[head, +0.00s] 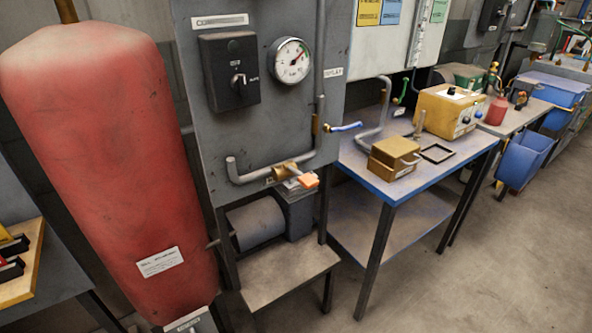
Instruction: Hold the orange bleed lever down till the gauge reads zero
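The orange bleed lever (309,180) sticks out to the right from a brass valve (286,171) on the grey pipe, low on the grey panel (262,130). Its exact tilt is hard to judge. The round white gauge (289,61) is on the upper right of the panel. Its red needle points to the upper right; the figures are too small to read. My gripper is not in view, and nothing touches the lever.
A large red tank (100,150) stands left of the panel. A blue-handled valve (345,127) juts out right of the panel. A blue-edged table (405,186) with a brass-coloured box (394,157) stands to the right. Open floor (470,270) lies at front right.

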